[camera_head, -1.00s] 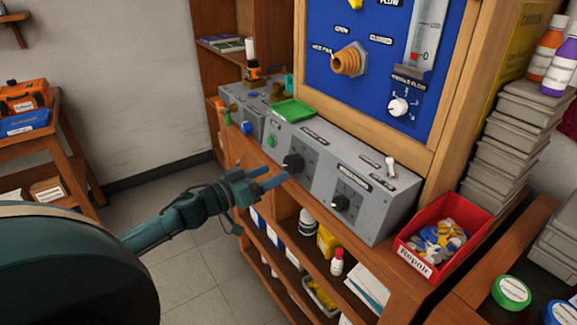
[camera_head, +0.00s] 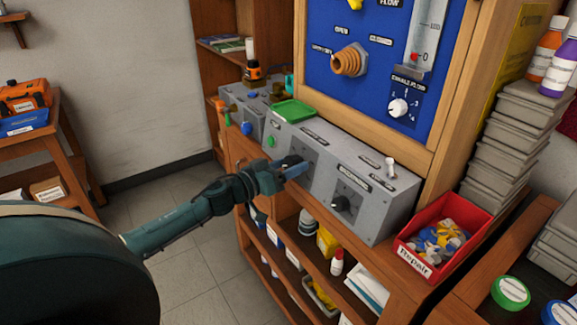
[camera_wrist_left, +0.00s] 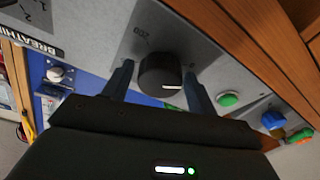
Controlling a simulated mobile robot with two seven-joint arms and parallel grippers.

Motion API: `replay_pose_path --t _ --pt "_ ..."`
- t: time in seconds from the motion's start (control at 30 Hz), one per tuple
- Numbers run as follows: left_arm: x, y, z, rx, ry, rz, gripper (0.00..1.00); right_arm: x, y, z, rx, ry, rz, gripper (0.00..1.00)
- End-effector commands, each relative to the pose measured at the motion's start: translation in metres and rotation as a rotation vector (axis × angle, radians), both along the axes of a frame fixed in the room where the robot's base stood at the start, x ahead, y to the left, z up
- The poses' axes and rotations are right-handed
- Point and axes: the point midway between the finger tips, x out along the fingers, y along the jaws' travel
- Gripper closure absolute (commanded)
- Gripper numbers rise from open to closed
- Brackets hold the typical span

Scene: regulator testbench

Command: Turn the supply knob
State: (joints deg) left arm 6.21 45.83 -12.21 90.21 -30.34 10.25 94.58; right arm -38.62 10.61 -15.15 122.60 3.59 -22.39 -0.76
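A black knob (camera_wrist_left: 160,74) with a white pointer mark sits on a grey sloped panel of the bench console (camera_head: 318,138). In the left wrist view it lies between the two fingers of my left gripper (camera_wrist_left: 158,82), which are apart, one on each side. I cannot tell whether they touch it. In the head view my left gripper (camera_head: 298,167) is at this panel and hides the knob. A second black knob (camera_head: 341,203) is on the panel to the right; its label in the wrist view begins "BREATHIN". My right gripper is out of view.
A small toggle (camera_head: 391,166) stands on the console top. A green button (camera_head: 270,141) and a blue knob (camera_head: 246,128) lie to the left. A green tray (camera_head: 293,110) rests on top. A red repair bin (camera_head: 415,262) is at the right. Shelves lie below the console.

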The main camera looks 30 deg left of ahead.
Motion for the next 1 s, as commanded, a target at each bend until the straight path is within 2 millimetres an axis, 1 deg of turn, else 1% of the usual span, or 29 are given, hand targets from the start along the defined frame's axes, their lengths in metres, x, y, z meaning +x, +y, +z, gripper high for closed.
replay_pose_path --t 0.03,0.07,0.4,0.57,0.77,1.0 --pt "-0.0001 -0.0001 0.0 0.0 0.0 0.0 0.47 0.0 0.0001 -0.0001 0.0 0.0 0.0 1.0" --pt "-0.0001 -0.0001 0.0 0.0 0.0 0.0 0.49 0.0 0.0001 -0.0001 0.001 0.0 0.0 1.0" --pt "-0.0002 0.0 0.0 0.0 0.0 0.0 0.76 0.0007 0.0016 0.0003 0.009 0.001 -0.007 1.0" --pt "-0.0002 0.0001 0.0001 0.005 -0.003 -0.002 0.76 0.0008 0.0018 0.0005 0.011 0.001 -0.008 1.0" --pt "-0.0002 0.0002 0.0003 0.056 -0.024 -0.013 0.76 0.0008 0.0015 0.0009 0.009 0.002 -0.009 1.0" --pt "0.0001 0.0009 0.0003 0.205 -0.085 -0.045 0.76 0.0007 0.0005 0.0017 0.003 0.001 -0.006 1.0"
